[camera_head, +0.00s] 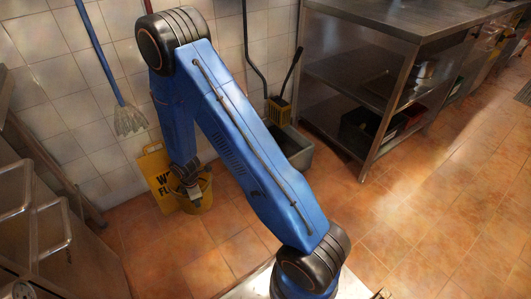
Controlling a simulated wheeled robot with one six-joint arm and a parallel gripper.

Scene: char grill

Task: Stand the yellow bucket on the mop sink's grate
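The yellow bucket (204,204) stands low by the tiled wall, left of centre, apparently on the floor. My gripper (193,191) points down at the bucket's top and overlaps it in the picture. Its fingertips are small and dark, so I cannot tell whether they are open or shut on the bucket. A grey basin (299,153), which looks like the mop sink, sits at the wall to the right, partly hidden behind my blue arm. Its grate cannot be made out.
A yellow wet-floor sign (156,173) leans behind the bucket. A mop (128,119) hangs on the wall. A yellow wringer (278,111) with a dark handle is above the basin. A steel shelved table (365,83) stands right. Tiled floor (410,215) is clear at right.

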